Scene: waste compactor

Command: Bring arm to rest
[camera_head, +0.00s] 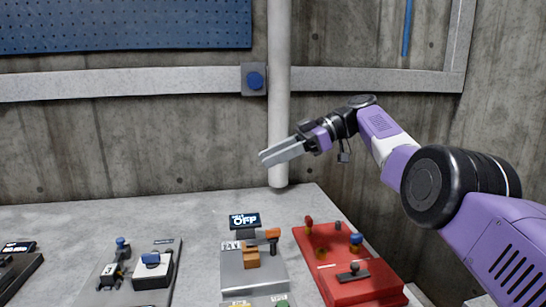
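My arm (380,123) is purple, white and black and reaches in from the right side of the head view. It is raised above the worktop, bent, with its end pointing left. My gripper (264,158) is at the arm's end, in the air in front of the white vertical pipe. Its grey fingers look close together and nothing shows between them. From this angle I cannot tell whether they are open or shut.
A grey worktop (190,215) carries a red panel (375,288) with levers, a grey panel with a display reading OFF (244,220), and a switch box (153,270) at left. A white pipe (279,90) and blue wall button (255,81) are behind.

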